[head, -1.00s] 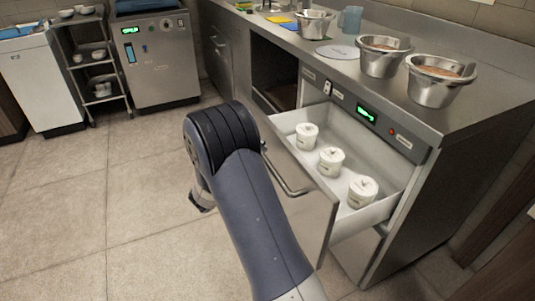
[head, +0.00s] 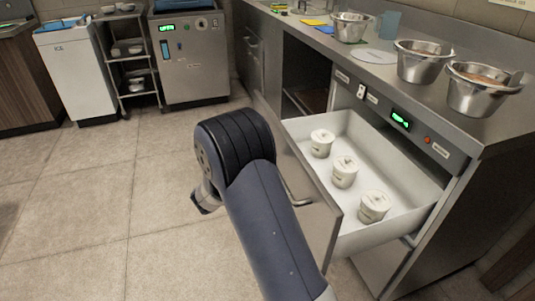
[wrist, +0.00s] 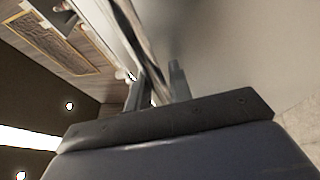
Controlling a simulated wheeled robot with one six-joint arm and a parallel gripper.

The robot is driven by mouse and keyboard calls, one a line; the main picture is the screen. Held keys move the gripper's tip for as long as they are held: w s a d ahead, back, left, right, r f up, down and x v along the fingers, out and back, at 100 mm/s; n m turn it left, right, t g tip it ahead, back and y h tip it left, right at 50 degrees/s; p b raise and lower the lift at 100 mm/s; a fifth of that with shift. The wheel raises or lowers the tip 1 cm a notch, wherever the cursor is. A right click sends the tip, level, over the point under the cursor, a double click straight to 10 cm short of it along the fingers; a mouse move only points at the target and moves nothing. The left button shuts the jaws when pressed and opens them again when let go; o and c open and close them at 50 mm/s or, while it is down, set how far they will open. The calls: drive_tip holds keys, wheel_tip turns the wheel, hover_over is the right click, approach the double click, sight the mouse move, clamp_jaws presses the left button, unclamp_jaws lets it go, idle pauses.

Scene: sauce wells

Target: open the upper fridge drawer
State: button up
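The upper fridge drawer (head: 400,219) is pulled well out of the steel counter unit, its white inside showing. Three white lidded tubs (head: 345,171) stand in a row in it. Its bar handle (head: 297,193) is on the front panel, partly hidden behind my arm. In the wrist view my gripper (wrist: 156,88) has its two fingers on either side of a metal bar that looks like the handle, and seems shut on it.
Steel pots (head: 421,61) stand on the counter above the drawer. An open dark bay (head: 305,75) is left of it. A wire rack (head: 128,62) and a white ice bin (head: 78,70) stand at the back left. The tiled floor at left is clear.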

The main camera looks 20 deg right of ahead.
drive_tip(key=o, duration=0.3)
drive_tip(key=p+v, duration=0.1)
drive_tip(key=v, duration=0.9)
drive_tip(key=shift+a, duration=0.35)
drive_tip(key=shift+d+f, duration=0.1)
drive_tip(key=shift+d, duration=0.05)
drive_tip(key=b+x, duration=0.1)
drive_tip(key=x, duration=0.9)
drive_tip(key=shift+s+d, duration=0.1)
drive_tip(key=shift+d, duration=0.5)
